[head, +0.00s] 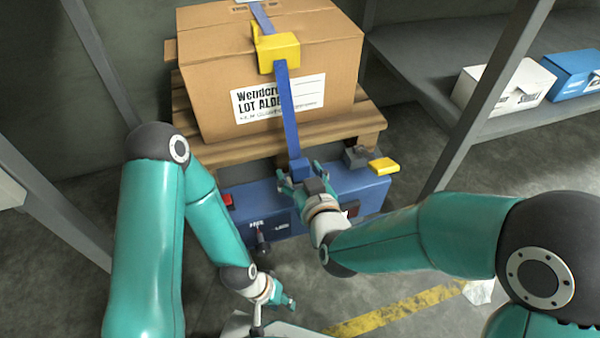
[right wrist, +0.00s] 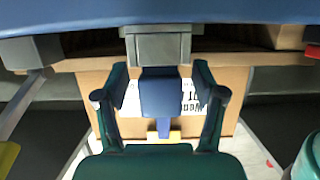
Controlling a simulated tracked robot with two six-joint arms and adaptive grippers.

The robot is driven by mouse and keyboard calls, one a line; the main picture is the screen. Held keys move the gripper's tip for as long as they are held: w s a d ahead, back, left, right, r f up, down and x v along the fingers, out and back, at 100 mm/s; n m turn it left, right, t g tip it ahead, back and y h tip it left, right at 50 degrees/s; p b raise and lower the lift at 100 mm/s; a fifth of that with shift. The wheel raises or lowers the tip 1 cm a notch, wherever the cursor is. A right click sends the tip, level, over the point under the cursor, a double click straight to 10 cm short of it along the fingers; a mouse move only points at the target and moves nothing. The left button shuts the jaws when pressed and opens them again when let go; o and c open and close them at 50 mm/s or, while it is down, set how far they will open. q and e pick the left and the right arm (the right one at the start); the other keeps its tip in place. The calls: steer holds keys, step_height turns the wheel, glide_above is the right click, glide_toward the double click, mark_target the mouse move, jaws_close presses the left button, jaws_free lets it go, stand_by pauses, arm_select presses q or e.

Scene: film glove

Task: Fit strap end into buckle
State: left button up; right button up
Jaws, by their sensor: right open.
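The blue strap (head: 289,110) runs down the front of the cardboard box to a thicker blue strap end (head: 298,168). My right gripper (head: 305,178) is at this end, above the blue unit (head: 345,190). In the right wrist view the strap end (right wrist: 161,95) hangs between the two spread fingers, with gaps on both sides. A grey block (right wrist: 157,46), which looks like the buckle, is right at its edge; I cannot tell whether the two touch. My left gripper (head: 284,303) is low, in front of the blue unit, away from the strap; its jaws are too small to judge.
The box (head: 200,75) stands on a wooden pallet (head: 225,152), with a yellow corner piece (head: 278,52) under the strap. A grey block (head: 355,156) and a yellow block (head: 383,165) sit at the unit's right end. Grey posts stand at both sides.

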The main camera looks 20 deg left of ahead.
steer(key=v, duration=0.7)
steer(key=shift+s+d, duration=0.15)
steer(key=shift+d, duration=0.05)
steer(key=shift+a, duration=0.1)
steer(key=x, duration=0.5)
steer(key=r+x, duration=0.1)
steer(key=x, duration=0.1)
steer(key=shift+w+a+f, duration=0.1)
steer(key=shift+w+a, duration=0.05)
steer(key=shift+w, duration=0.1)
steer(key=shift+r, duration=0.3)
